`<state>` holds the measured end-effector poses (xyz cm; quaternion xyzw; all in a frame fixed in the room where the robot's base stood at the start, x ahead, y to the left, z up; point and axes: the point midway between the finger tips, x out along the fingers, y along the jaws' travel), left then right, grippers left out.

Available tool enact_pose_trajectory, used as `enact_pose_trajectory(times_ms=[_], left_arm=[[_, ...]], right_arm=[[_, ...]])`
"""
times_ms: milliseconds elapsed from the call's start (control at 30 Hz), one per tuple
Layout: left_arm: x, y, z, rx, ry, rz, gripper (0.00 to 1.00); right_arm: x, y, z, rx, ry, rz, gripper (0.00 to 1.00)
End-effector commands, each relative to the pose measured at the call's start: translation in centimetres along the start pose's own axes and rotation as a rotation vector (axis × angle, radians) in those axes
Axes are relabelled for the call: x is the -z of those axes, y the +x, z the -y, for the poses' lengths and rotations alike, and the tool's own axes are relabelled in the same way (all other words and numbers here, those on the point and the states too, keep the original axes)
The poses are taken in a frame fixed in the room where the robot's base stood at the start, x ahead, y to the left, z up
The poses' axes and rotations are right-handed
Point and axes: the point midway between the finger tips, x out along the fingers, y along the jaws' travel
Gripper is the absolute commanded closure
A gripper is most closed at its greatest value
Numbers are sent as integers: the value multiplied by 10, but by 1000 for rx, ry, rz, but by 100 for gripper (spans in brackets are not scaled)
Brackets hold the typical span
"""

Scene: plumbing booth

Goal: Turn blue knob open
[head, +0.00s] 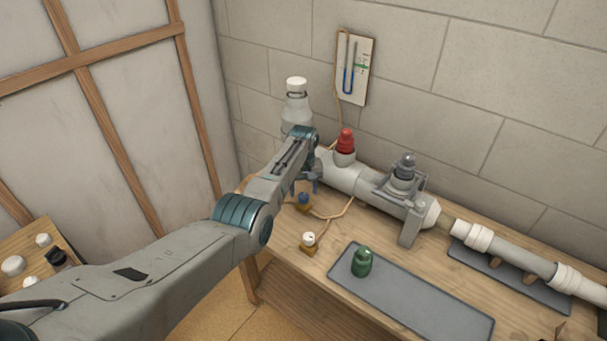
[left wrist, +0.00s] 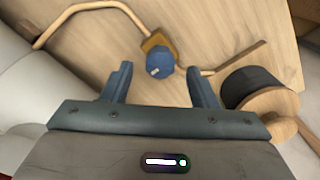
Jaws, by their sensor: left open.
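The blue knob (head: 304,198) sits on a small brass-coloured base on the wooden bench, beside the pipe assembly. In the left wrist view the knob (left wrist: 159,60) is round, with a pale mark on its face. My left gripper (head: 307,182) is just above the knob in the head view and partly crowds it. In the wrist view the left gripper (left wrist: 160,75) is open, with a finger on each side of the knob's line and clear gaps. Whether the fingertips reach the knob's height cannot be told. My right gripper is not in view.
A white-topped knob (head: 309,239) stands nearby on the bench. A green fitting (head: 362,263) stands on a grey mat (head: 425,308). The white pipe (head: 350,180) carries a red cap (head: 346,140) and a grey clamp (head: 408,222). A gauge board (head: 355,68) hangs on the block wall.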

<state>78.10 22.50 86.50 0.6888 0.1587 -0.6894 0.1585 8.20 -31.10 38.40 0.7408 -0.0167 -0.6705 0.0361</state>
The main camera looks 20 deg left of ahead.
Motion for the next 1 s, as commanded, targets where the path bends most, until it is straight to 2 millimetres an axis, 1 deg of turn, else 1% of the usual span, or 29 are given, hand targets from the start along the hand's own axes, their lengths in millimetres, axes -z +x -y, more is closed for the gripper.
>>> enact_pose_trajectory(times_ms=[33,300,433,600,1000], left_arm=[[0,-11,0,-2,0,-4,46],[1,-60,0,-2,0,-5,46],[1,-77,-1,-2,0,-3,46],[0,-87,0,-1,0,-1,46],[0,-88,0,0,0,-1,46]], right_arm=[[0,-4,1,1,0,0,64],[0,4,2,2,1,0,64],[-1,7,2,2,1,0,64],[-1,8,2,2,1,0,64],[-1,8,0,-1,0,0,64]])
